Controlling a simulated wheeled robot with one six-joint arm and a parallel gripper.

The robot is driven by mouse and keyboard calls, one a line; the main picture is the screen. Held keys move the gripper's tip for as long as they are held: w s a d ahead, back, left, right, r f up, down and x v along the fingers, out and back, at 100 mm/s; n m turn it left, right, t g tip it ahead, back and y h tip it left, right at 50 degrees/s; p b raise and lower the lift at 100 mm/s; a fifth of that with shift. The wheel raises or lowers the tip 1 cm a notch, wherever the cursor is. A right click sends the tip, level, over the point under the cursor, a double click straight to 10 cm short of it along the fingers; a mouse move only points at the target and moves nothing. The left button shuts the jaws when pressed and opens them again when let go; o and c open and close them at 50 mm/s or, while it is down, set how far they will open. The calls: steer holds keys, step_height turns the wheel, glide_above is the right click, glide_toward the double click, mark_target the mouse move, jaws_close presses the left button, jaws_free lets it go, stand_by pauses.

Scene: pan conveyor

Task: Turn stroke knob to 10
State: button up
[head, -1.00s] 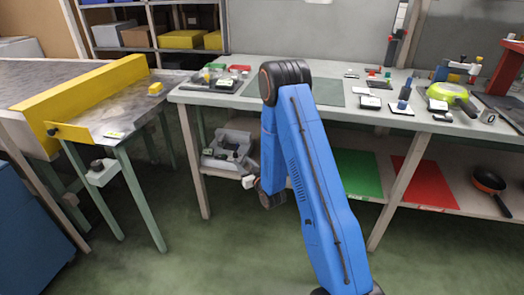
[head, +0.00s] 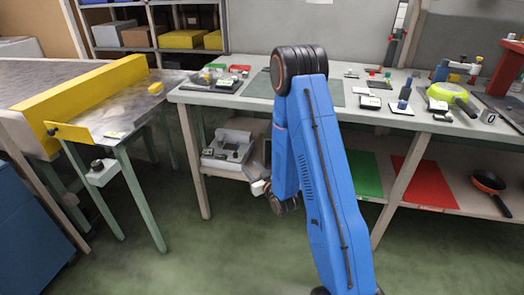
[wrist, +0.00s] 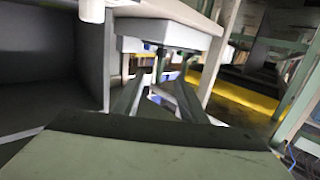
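My gripper (head: 262,187) hangs low in front of the workbench in the head view, at the end of my folded blue arm. In the wrist view its two fingers (wrist: 160,82) stand apart with nothing between them. A dark round knob (head: 97,165) sits on a small grey box on the green leg of the conveyor at left. A small grey block with a dark round mark (head: 489,116) stands on the bench at far right. I cannot tell which is the stroke knob, and no scale is readable. My gripper is clear of both.
The conveyor has a yellow guard (head: 85,95) along its side. Floor is open between conveyor and bench.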

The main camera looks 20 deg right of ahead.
steer(key=s+r+g+h, duration=0.1)
steer(key=s+r, duration=0.3)
steer(key=r, duration=0.4)
steer(key=s+d+r+g+h, duration=0.1)
steer(key=s+r+g, duration=0.3)
steer(key=r, duration=0.4)
steer(key=shift+s+m+g+h, duration=0.3)
steer(key=shift+s, duration=0.2)
stand_by(0.6)
steer(key=shift+d, duration=0.1)
steer(key=s+a+r+g, duration=0.1)
steer(key=s+r+g, duration=0.2)
steer(key=s, duration=1.4)
steer(key=s+a+r+m+g, duration=0.1)
steer(key=s+r+g, duration=0.2)
steer(key=s, duration=1.5)
step_height(320, 180, up, 4)
steer(key=shift+f, duration=0.1)
